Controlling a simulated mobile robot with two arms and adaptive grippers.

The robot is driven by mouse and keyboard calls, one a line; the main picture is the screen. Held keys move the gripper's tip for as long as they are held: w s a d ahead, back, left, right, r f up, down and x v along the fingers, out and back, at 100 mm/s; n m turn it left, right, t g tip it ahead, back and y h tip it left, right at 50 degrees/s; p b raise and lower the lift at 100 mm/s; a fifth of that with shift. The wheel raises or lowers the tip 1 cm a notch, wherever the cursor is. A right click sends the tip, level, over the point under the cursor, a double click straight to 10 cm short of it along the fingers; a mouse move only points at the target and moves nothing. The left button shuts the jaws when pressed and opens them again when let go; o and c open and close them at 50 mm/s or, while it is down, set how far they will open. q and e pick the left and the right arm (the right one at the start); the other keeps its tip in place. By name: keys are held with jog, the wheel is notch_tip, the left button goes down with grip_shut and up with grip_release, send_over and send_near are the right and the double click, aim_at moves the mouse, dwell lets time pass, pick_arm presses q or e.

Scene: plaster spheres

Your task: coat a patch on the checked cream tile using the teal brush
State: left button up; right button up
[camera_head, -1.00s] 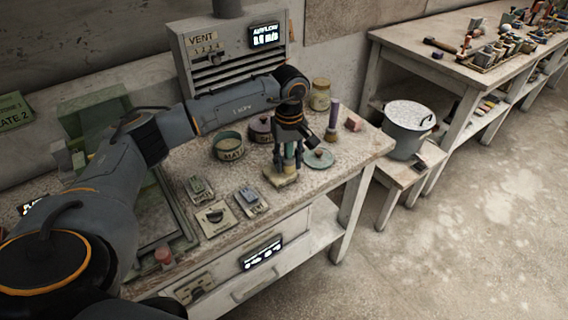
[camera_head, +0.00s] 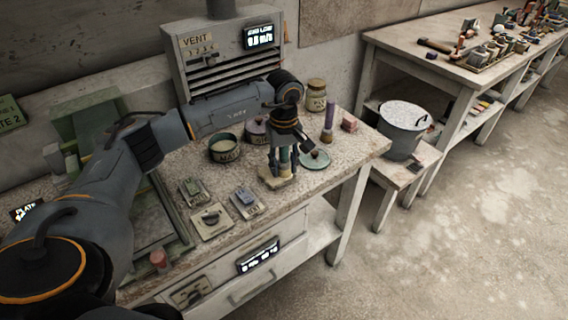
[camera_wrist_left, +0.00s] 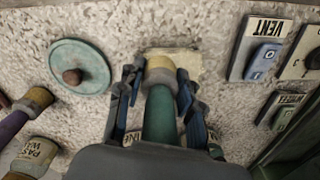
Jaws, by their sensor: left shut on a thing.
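My left gripper (camera_head: 282,168) is shut on the teal brush, pointing down at the bench. The brush's teal handle (camera_wrist_left: 160,118) runs between the fingers in the left wrist view, ending in a pale, yellowish head (camera_wrist_left: 160,72). The cream tile (camera_head: 276,183) lies on the bench directly under the brush; it also shows in the left wrist view (camera_wrist_left: 185,60). The brush head overlaps the tile, but I cannot tell whether it touches. Any checked pattern or coated patch is too small or hidden to make out. My right gripper is not in view.
A teal lid (camera_head: 315,160) with a brown knob lies right of the tile. A green pot (camera_head: 224,149), a purple pot (camera_head: 256,132), a jar (camera_head: 316,96) and a purple-handled tool (camera_head: 329,120) stand nearby. Switch boxes (camera_head: 245,201) lie to the left. A bucket (camera_head: 404,131) stands beyond the bench.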

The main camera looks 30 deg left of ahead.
pick_arm(q)
jog(key=shift+s+d, duration=0.15)
jog(key=shift+d, duration=0.25)
jog(key=shift+s+d, duration=0.2)
jog(key=shift+d, duration=0.25)
jog(key=shift+w+a+b, duration=0.35)
jog(key=shift+w+a, duration=0.05)
jog(key=shift+a, duration=0.5)
jog(key=shift+w+a+b, duration=0.35)
jog(key=shift+a, duration=0.5)
jog(key=shift+s+d, duration=0.2)
jog(key=shift+d, duration=0.25)
jog(key=shift+s+d, duration=0.2)
jog(key=shift+d, duration=0.25)
jog(key=shift+s+d, duration=0.35)
jog(key=shift+d, duration=0.5)
jog(key=shift+f, duration=0.1)
